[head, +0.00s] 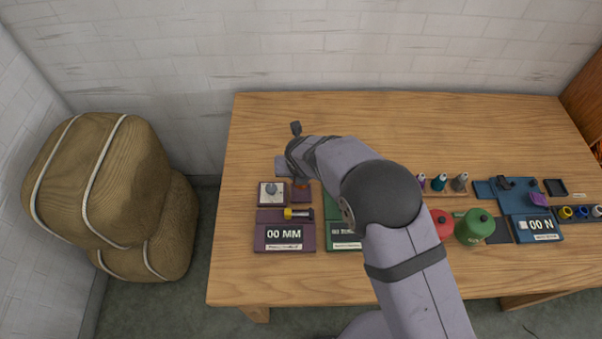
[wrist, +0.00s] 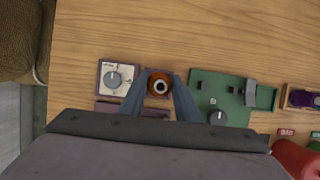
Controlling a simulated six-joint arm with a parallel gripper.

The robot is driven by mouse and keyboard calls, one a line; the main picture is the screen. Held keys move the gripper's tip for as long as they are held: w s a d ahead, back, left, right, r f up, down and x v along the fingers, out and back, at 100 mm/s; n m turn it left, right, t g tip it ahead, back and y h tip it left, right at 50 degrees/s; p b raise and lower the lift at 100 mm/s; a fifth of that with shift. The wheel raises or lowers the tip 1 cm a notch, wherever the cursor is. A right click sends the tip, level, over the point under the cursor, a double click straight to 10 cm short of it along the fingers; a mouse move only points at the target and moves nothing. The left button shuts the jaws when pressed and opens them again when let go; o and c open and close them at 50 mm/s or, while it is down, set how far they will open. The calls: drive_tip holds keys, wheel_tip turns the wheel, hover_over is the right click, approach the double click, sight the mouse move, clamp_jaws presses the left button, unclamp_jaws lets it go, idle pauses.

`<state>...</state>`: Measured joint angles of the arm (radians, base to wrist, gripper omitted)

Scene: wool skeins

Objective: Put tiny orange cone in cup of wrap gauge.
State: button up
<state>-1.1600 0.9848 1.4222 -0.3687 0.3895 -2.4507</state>
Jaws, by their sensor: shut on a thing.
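A small purple square part (wrist: 150,70), which looks like the cup of the wrap gauge, shows directly behind the cone. I cannot tell whether the cone is inside it or just above it. In the head view, the purple wrap gauge (head: 285,231) reads "00 MM" and stands at the table's left. My arm hides part of the area around the cone there.
A white dial box (head: 272,193) stands close to the left of the cup. A green device (wrist: 228,99) is close to the right. Red (head: 441,223) and green (head: 475,227) containers and a blue "00 N" device (head: 530,212) stand farther right. The table's back is clear.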

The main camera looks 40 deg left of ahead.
drive_tip(key=shift+f+b, duration=0.35)
drive_tip(key=shift+f, duration=0.8)
drive_tip(key=shift+f, duration=1.6)
idle(1.7)
drive_tip(key=o, duration=1.5)
drive_tip(key=shift+r, duration=0.1)
drive_tip(key=shift+r+p, duration=3.45)
drive_tip(key=shift+r, duration=0.2)
